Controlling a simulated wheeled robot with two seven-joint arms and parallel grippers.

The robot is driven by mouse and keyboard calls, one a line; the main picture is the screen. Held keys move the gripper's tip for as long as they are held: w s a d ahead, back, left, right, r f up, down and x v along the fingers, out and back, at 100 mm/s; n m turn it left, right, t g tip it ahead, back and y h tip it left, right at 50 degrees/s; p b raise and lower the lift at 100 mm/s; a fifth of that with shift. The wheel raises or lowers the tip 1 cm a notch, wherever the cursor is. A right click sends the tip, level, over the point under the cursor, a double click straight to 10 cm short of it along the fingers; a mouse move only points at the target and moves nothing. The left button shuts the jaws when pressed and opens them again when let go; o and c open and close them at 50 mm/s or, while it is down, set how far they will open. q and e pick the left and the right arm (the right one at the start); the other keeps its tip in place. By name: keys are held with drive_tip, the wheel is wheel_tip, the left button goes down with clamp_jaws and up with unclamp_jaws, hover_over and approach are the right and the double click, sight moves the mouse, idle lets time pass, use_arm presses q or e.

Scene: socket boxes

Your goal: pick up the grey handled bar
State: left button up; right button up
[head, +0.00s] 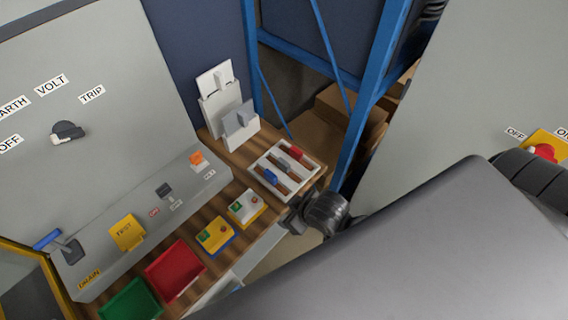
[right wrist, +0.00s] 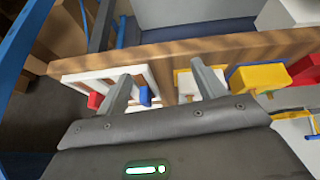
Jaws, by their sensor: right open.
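The grey handled bar (head: 284,164) lies in the white slotted tray (head: 258,172), between a bar with a red handle (head: 296,153) and a bar with a blue handle (head: 270,176). My right gripper (head: 294,218) is open and empty, just in front of the tray's near right side. In the right wrist view its fingers (right wrist: 165,84) stand apart. One finger crosses the tray (right wrist: 72,77) between the red handle (right wrist: 95,100) and the blue handle (right wrist: 146,97), and hides the grey handle. My left gripper is not in view.
White holders (head: 222,105) stand behind the tray. A blue rack post (head: 355,130) rises to the right.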

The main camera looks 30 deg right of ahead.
drive_tip(key=w+a+r+n+y, duration=0.1)
drive_tip(key=w+a+r+n, duration=0.1)
drive_tip(key=w+a+r, duration=0.1)
drive_tip(key=w+a+r+n+t+y, duration=0.1)
drive_tip(key=w+a+r+n+y, duration=0.1)
drive_tip(key=a, duration=0.4)
drive_tip(key=w+a+r+n+t+y, duration=0.1)
drive_tip(key=w+a+r+n, duration=0.2)
drive_tip(key=w+a+n, duration=0.1)
drive_tip(key=shift+w+a+r+y, duration=0.15)
drive_tip(key=shift+w+r+y, duration=0.2)
drive_tip(key=shift+r+y, duration=0.05)
drive_tip(key=w+a+n+g+y, duration=0.1)
drive_tip(key=w+a+n+y, duration=0.1)
drive_tip(key=a+n, duration=0.15)
drive_tip(key=n+g+h, duration=0.6)
drive_tip(key=g+h, duration=0.1)
approach(284, 162)
drive_tip(key=f, duration=0.2)
drive_tip(key=a+f, duration=0.1)
drive_tip(key=f, duration=0.2)
drive_tip(key=shift+a+f, duration=0.1)
drive_tip(key=shift+f, duration=0.05)
drive_tip(key=shift+f+p, duration=0.3)
drive_tip(key=shift+f, duration=2.3)
